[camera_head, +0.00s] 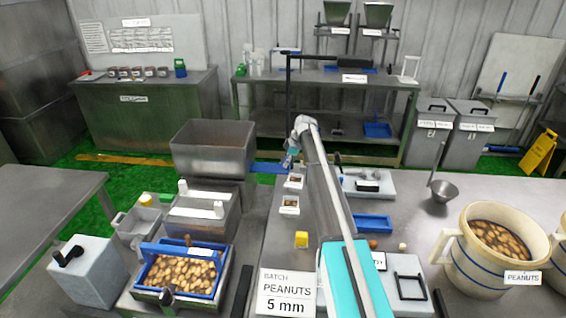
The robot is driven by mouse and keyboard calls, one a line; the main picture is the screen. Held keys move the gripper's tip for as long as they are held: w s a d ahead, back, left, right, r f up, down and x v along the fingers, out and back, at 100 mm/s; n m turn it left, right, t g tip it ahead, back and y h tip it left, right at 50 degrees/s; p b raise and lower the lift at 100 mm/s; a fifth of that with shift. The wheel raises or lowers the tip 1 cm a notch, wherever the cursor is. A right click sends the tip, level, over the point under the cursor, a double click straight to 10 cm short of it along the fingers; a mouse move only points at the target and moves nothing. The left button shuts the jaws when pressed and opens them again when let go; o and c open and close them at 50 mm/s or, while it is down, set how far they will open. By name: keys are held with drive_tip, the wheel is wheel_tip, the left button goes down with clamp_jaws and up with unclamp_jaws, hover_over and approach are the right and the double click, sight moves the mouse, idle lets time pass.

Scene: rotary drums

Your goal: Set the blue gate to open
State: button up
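A blue frame with a raised blue bar (184,249) sits around a bed of peanuts on a metal unit at the lower left. It is the blue part that best fits the gate, but I cannot tell for certain that it is the gate or whether it is open. A dark handle (167,296) is at its front. My arm reaches from the bottom centre up to a bend above the middle of the table. My gripper seems to be at the arm's far end (289,161), small and apart from the blue frame. Its fingers are too small to read.
A large metal hopper (212,150) stands behind the peanut unit. A grey box (88,272) stands to its left. A "PEANUTS 5 mm" sign (287,293), small trays and a blue tray (373,221) occupy the right table. A cream peanut pot (489,258) stands at right.

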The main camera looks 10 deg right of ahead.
drive_tip(key=shift+o, duration=1)
drive_tip(key=shift+d, duration=0.1)
drive_tip(key=shift+o, duration=0.4)
